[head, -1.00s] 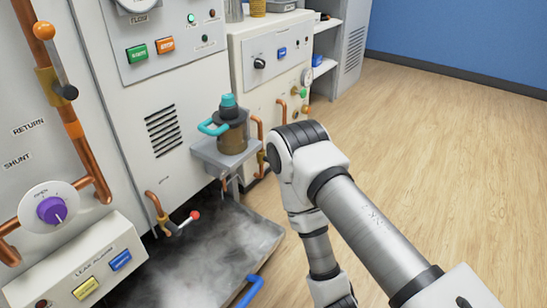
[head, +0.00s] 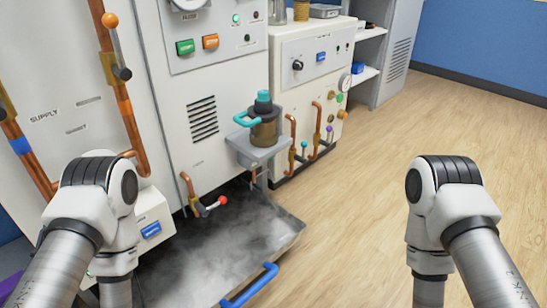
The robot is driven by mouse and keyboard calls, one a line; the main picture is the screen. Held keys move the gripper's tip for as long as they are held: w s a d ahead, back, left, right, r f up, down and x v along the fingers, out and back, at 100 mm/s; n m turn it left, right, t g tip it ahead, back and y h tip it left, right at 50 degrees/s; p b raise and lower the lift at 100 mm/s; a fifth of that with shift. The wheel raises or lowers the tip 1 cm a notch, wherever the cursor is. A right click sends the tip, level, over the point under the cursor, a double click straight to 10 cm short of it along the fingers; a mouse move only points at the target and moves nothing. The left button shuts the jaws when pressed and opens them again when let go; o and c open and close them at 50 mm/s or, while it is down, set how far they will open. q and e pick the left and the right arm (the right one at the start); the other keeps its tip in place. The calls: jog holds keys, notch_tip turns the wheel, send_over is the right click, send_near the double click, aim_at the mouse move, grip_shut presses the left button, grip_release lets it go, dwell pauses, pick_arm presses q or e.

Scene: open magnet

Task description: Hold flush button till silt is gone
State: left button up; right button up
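A filter jar (head: 264,132) with a teal cap and teal handle stands upright on a grey bracket at the cabinet's right side. Its lower body is dark brown, and I cannot tell whether this is silt. A blue button (head: 320,57) sits on the right-hand unit, and another blue button (head: 150,229) is on the low panel at left, partly behind my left arm. Their labels are too small to read. Green (head: 185,47) and orange (head: 210,41) buttons are on the upper panel. Both arms show, but both grippers are out of frame.
A grey tray (head: 285,236) with mist over it and a blue handle (head: 249,286) lies on the floor before the cabinet. A red-tipped valve lever (head: 213,204) and copper pipes stick out. The wooden floor (head: 365,180) at right is clear.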

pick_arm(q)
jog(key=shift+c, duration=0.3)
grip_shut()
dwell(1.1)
